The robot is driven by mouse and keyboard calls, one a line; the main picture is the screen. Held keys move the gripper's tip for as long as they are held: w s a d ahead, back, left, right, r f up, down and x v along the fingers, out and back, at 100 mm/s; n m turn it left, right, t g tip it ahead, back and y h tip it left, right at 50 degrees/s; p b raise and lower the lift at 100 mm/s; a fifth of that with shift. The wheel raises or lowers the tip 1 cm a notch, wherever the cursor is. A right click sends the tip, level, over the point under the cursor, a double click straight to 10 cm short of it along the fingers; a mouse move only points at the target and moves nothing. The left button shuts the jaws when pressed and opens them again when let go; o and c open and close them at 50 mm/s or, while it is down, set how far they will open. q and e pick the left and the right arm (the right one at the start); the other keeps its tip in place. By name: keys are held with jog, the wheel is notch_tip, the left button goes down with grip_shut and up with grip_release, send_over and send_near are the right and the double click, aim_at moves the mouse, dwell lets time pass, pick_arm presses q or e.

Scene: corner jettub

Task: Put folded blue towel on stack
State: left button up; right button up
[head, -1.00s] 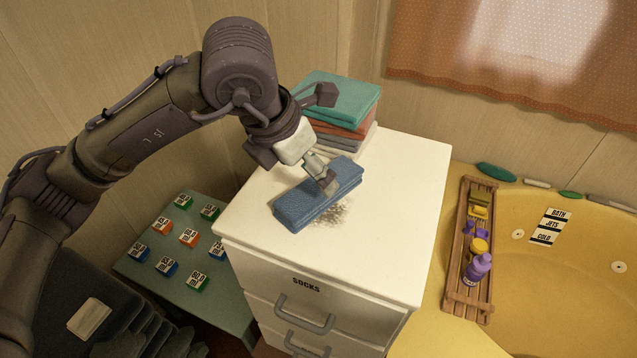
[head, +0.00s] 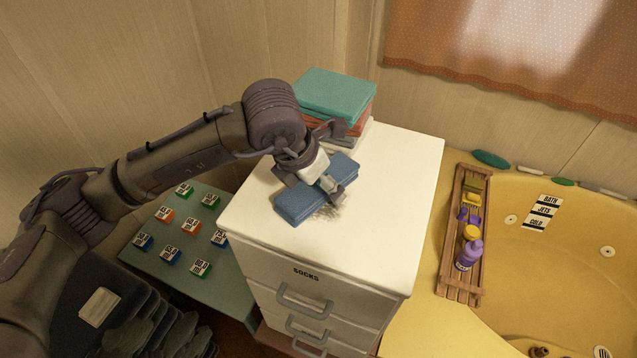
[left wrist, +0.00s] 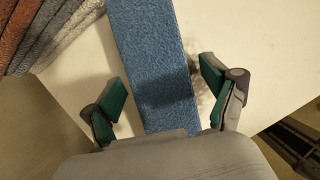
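The folded blue towel (head: 297,203) lies on the white top of the drawer cabinet, in front of the stack. The stack of folded towels (head: 333,95), with teal on top and red and grey below, stands at the cabinet's back left. My left gripper (head: 334,187) is over the blue towel. In the left wrist view my left gripper (left wrist: 162,93) is open, with one green-padded finger on each side of the blue towel (left wrist: 155,50). My right gripper is in no view.
The white cabinet (head: 400,190) is labelled SOCKS and has free room right of the towel. A green table (head: 165,252) with several lettered blocks stands left. A wooden rack (head: 456,270) with bottles sits on the yellow tub's edge at right.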

pick_arm(q)
jog(key=c, duration=1)
jog(key=shift+c, duration=0.8)
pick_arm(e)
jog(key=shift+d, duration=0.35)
pick_arm(q)
jog(key=shift+r, duration=0.2)
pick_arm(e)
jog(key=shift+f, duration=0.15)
pick_arm(q)
jog(key=shift+r+b, duration=0.3)
jog(key=shift+b, duration=0.1)
jog(key=r+b, duration=0.1)
jog(key=d+r+b, duration=0.1)
jog(key=r, duration=0.1)
jog(key=shift+r, duration=0.15)
jog(key=s+d+r+b, duration=0.3)
jog(key=d+r, duration=0.3)
jog(key=d, duration=0.4)
jog(key=shift+d+r+b, duration=0.2)
jog(key=shift+r+b, duration=0.15)
jog(key=shift+b, duration=0.45)
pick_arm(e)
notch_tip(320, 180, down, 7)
